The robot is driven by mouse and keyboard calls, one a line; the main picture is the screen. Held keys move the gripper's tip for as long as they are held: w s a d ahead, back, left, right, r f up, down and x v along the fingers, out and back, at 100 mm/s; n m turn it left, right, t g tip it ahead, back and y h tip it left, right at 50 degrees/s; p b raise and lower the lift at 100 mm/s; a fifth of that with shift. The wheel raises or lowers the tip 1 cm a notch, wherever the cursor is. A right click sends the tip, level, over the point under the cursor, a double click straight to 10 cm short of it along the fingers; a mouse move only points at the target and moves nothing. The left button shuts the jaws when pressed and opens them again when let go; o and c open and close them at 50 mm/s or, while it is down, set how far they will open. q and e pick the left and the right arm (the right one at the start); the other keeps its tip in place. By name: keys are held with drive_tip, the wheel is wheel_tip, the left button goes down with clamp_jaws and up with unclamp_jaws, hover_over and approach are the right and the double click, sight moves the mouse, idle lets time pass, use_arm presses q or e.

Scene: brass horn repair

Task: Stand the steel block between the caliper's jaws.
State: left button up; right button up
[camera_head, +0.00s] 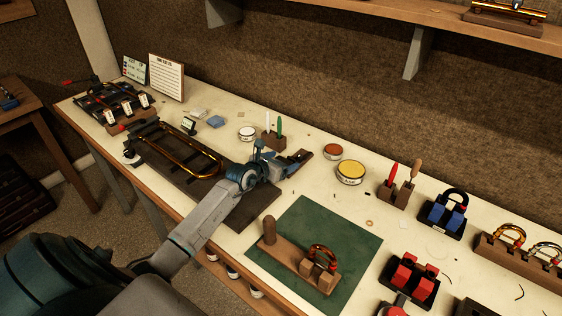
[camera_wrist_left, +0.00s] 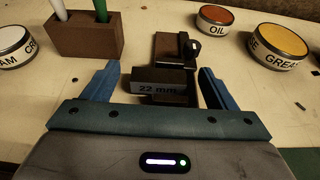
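The steel block (camera_wrist_left: 155,87), dark grey and marked "22 mm", stands between my left gripper's fingers in the left wrist view. My left gripper (camera_wrist_left: 159,72) is open, its blue fingers apart on either side of the block, with a clear gap at the left. The caliper (camera_wrist_left: 176,66) appears as dark parts just behind the block, by a brown wooden piece (camera_wrist_left: 167,46); its jaws are partly hidden. I cannot tell whether the block touches them. In the head view my left gripper (camera_head: 278,165) covers the block, and the brown piece (camera_head: 302,155) shows beyond it. My right gripper is out of view.
A brown holder with white and green pens (camera_head: 273,140) stands close behind my left gripper. The oil tin (camera_head: 333,152) and grease tin (camera_head: 351,172) are to the right. A dark mat (camera_head: 284,202) and a green mat (camera_head: 345,235) lie nearer the front. Pale bench shows between them.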

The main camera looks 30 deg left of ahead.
use_arm(q)
drive_tip(key=shift+s+f, duration=0.1)
drive_tip(key=shift+f, duration=0.15)
drive_tip(key=shift+s, duration=0.45)
drive_tip(key=b+v, duration=0.1)
drive_tip(key=v, duration=0.7)
drive_tip(key=shift+a+r, duration=0.15)
drive_tip(key=shift+r, duration=0.1)
drive_tip(key=shift+v, duration=0.9)
drive_tip(key=shift+w+r, duration=0.1)
drive_tip(key=shift+r, duration=0.05)
